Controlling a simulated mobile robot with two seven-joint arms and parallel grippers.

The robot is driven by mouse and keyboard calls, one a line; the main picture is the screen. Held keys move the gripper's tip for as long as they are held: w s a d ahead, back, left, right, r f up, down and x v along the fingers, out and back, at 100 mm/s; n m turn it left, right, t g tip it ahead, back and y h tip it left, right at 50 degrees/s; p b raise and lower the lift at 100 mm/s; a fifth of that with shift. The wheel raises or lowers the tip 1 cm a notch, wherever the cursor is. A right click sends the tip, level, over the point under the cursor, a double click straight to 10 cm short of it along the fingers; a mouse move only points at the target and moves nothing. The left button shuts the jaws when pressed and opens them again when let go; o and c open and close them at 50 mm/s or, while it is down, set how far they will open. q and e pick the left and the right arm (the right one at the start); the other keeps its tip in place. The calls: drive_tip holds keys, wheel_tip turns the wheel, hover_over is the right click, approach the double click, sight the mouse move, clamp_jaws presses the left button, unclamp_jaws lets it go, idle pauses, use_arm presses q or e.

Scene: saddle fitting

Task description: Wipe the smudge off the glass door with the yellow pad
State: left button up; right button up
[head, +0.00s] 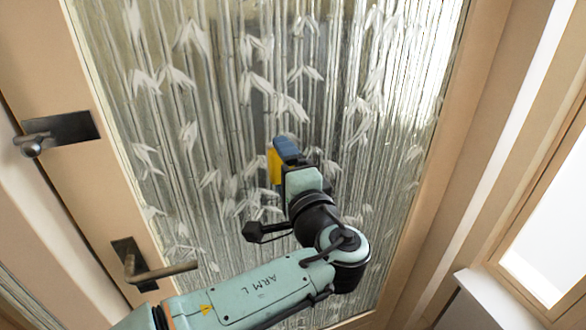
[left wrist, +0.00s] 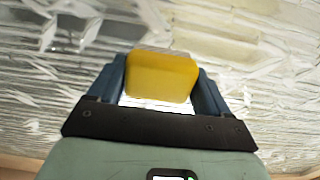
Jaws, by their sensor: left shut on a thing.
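The yellow pad (head: 274,165) is in my left gripper (head: 287,152), in front of the glass door (head: 225,110). In the left wrist view the yellow pad (left wrist: 161,76) sits between the two blue fingers of my left gripper (left wrist: 162,84), which is shut on it. The pad's far face is toward the patterned glass; I cannot tell whether it touches. The glass carries a white bamboo-leaf pattern, and I cannot pick out a smudge against it. My right gripper is not in view.
A wooden frame surrounds the glass. A dark plate with a knob (head: 60,135) and a lever handle (head: 160,271) stick out on the door's left side. A window (head: 545,250) with a pale sill is at the right.

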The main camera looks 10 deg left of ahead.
sight(305, 148)
use_arm(q)
drive_tip(key=shift+a+r, duration=0.1)
drive_tip(key=shift+r, duration=0.3)
drive_tip(key=shift+w+d+p, duration=0.75)
drive_tip(key=shift+w+d, duration=0.05)
drive_tip(key=shift+d, duration=0.4)
drive_tip(key=shift+w+d+p, duration=0.75)
drive_tip(key=shift+d, duration=0.4)
drive_tip(key=shift+w+d+p, duration=0.75)
drive_tip(key=shift+w+d, duration=0.05)
drive_tip(key=shift+d, duration=0.4)
drive_tip(key=shift+w+d+p, duration=0.7)
drive_tip(key=shift+w+d, duration=0.1)
drive_tip(key=shift+d, duration=0.3)
drive_tip(key=shift+s+a+f+b, duration=0.2)
drive_tip(key=shift+s+a+b, duration=0.1)
drive_tip(key=shift+a+b, duration=0.25)
drive_tip(key=shift+s+a+r+b, duration=0.1)
drive_tip(key=shift+s+a+b, duration=0.75)
drive_tip(key=shift+a+b, duration=0.25)
drive_tip(key=shift+s+a+b, duration=0.4)
drive_tip(key=shift+a+b, duration=0.25)
drive_tip(key=shift+b, duration=0.15)
drive_tip(key=s+a+b, duration=0.2)
drive_tip(key=a, duration=0.1)
drive_tip(key=shift+s+a+b, duration=0.6)
drive_tip(key=shift+a+b, duration=0.1)
drive_tip(key=shift+a, duration=0.15)
